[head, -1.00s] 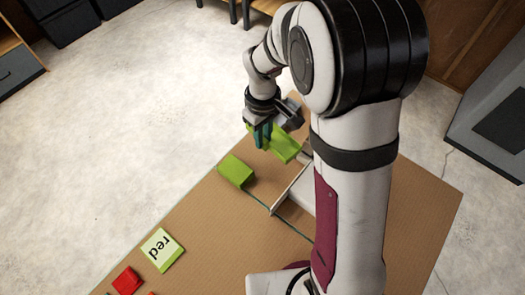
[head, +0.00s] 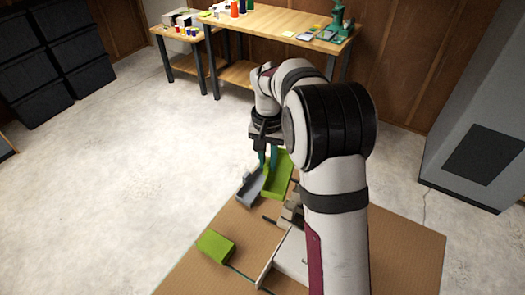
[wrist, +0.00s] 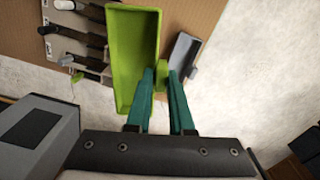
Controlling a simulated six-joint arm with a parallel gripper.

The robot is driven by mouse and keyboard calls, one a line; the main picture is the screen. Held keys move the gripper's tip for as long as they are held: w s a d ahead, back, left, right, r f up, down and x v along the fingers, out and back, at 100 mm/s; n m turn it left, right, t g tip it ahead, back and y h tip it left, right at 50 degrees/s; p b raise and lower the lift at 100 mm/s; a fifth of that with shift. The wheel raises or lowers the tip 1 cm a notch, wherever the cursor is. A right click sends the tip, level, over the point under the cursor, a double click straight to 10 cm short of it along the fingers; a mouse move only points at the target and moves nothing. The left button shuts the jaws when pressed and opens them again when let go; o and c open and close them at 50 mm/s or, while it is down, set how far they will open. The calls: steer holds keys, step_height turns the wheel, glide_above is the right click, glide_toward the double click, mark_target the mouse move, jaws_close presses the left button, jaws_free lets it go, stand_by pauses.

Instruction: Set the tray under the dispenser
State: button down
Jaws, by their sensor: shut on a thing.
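My gripper (head: 267,163) is shut on the small tab of a bright green open tray (head: 280,175). In the wrist view the teal fingers (wrist: 161,75) close on that tab (wrist: 162,62), and the long tray (wrist: 130,60) extends left of them, tilted in the head view. A grey tray-like piece (head: 250,188) shows just left of the green tray; the wrist view shows it on the right (wrist: 183,52). What looks like the dispenser, a pale unit with dark levers (wrist: 75,38), is left of the tray in the wrist view. My arm partly hides it in the head view (head: 290,213).
A green block (head: 215,245) stands on the brown board (head: 190,278), near a pale upright panel (head: 272,257). A wooden bench (head: 280,27) with spools stands at the back. A grey cabinet (head: 478,130) is at the right. Open concrete floor lies left.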

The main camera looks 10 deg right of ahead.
mark_target(270, 177)
steer(key=shift+w+d+f+m, duration=0.25)
steer(key=shift+w+f+m, duration=0.2)
steer(key=shift+f, duration=1.3)
steer(key=shift+w+d+f+m, duration=0.25)
steer(key=shift+w+f+m, duration=0.25)
steer(key=shift+f, duration=1.3)
steer(key=shift+w+d+f+m, duration=0.25)
steer(key=shift+w+f+m, duration=0.2)
steer(key=shift+f, duration=1.3)
steer(key=shift+s+f, duration=0.1)
steer(key=shift+f, duration=0.05)
steer(key=shift+f, duration=1.15)
steer(key=c, duration=0.7)
jaws_free()
steer(key=shift+r, duration=0.1)
step_height(270, 177, up, 7)
steer(key=shift+f, duration=0.15)
